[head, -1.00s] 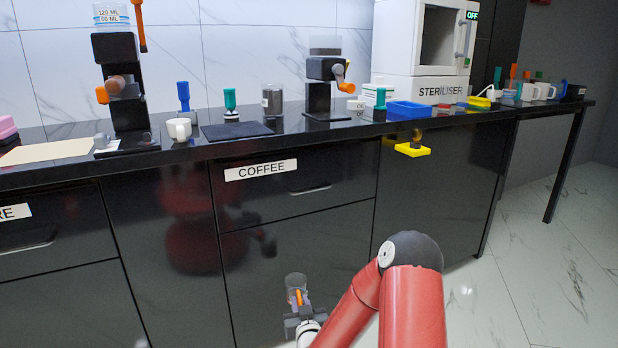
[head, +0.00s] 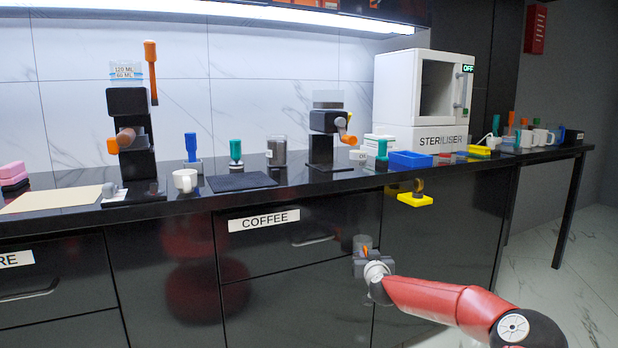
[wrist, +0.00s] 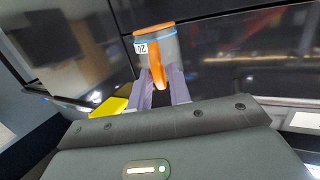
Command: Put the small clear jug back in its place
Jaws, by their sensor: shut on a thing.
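The small clear jug (wrist: 158,48) has an orange handle, an orange rim, a blue band and a white label partly readable as "20". My gripper (wrist: 160,88) is shut on its orange handle, with the purple-grey fingers on either side. In the head view the jug (head: 361,242) stands above my gripper (head: 372,264), in front of the black cabinet and below the counter top. The jug looks roughly upright there. Its inside is too small to make out.
The black counter (head: 330,183) holds a steriliser (head: 418,100), a blue tray (head: 411,160), a white cup (head: 185,180), a dark mat (head: 241,182) and two machines. A yellow bracket (head: 415,199) sticks out from the counter front, near the jug. Many items crowd the right end.

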